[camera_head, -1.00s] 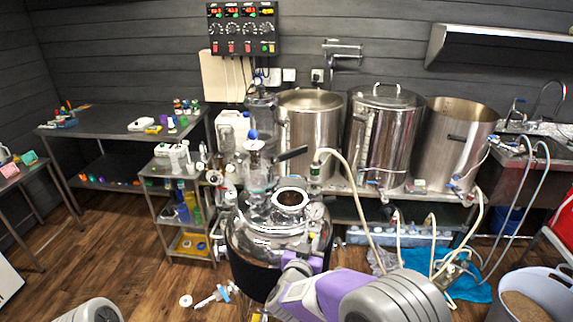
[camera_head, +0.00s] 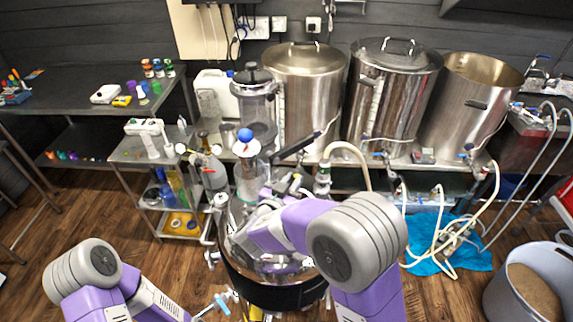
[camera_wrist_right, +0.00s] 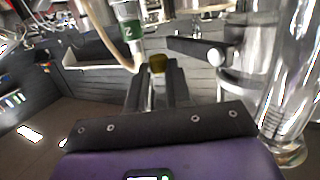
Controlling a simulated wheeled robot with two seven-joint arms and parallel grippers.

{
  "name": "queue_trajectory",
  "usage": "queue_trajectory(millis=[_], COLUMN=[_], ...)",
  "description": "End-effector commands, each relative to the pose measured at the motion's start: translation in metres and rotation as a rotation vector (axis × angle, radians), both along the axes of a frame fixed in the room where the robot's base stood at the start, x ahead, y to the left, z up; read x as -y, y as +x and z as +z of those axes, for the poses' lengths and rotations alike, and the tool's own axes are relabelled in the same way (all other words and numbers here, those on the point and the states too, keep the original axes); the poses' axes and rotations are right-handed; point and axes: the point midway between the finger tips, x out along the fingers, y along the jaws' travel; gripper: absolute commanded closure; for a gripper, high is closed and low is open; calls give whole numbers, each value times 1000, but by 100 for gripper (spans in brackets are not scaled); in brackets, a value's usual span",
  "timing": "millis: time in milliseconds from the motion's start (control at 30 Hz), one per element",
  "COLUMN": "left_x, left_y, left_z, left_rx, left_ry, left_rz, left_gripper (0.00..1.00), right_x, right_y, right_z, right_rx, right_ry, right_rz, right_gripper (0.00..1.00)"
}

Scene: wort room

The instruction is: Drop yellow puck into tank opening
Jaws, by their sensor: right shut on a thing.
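The yellow puck (camera_wrist_right: 157,63) shows dark yellow between the fingertips of my right gripper (camera_wrist_right: 158,72) in the right wrist view. That gripper is shut on it. In the head view my right arm reaches over the shiny steel tank (camera_head: 268,290), and the hand is above the tank's top. The tank opening is hidden behind my arm, and the puck cannot be seen there. I cannot tell whether the puck is right over the opening. Part of my left arm shows at the lower left, but its gripper is out of the picture.
A clear glass column with a blue ball (camera_head: 246,135) stands close by the hand. A hose with a green fitting (camera_head: 323,178) is just to the right. Steel pots (camera_head: 393,95) stand behind. A small shelf (camera_head: 150,200) is left of the tank.

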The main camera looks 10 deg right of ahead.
Motion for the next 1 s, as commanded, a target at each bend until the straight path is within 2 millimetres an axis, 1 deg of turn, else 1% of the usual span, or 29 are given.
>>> queue_trajectory(millis=[167, 267, 800, 1000], left_x=[0, 0, 0, 0], left_y=[-1, 0, 0, 0], left_z=[-6, -12, -73, -85], left_rx=[-1, -1, 0, 0], left_ry=[0, 0, 0, 0], left_rz=[1, 1, 0, 0], left_gripper=[57, 57, 57, 57], right_x=[0, 0, 0, 0], right_y=[0, 0, 0, 0], right_z=[-6, -13, -75, -88], right_rx=[0, 0, 0, 0], right_ry=[0, 0, 0, 0], right_rz=[1, 1, 0, 0], right_gripper=[100, 100, 100, 100])
